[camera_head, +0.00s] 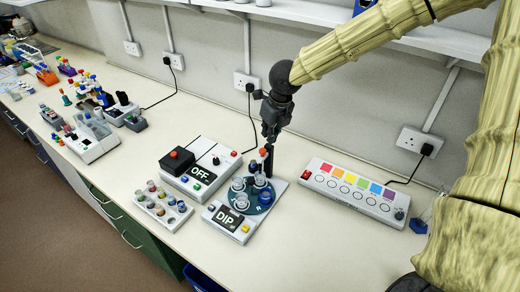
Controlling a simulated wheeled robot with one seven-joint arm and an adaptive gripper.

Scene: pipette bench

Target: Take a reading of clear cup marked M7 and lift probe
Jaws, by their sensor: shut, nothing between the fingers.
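A white instrument with a black display reading DIP (228,217) stands at the bench's middle. Its dark teal round plate (252,209) carries several clear cups (241,202). Markings on the cups are too small to read, so I cannot tell which is M7. A dark upright post (269,161) with a red part near its top stands at the plate's back; the probe itself is hard to make out. My gripper (270,138) is shut and empty, pointing down just above the post and hiding part of it. I cannot tell whether it touches the post.
Left of the instrument is a white box reading OFF (201,173) with a black block. A rack of small vials (162,206) lies in front of it. A strip with coloured squares (352,190) lies to the right. Bare bench lies front right; a shelf (320,14) runs above.

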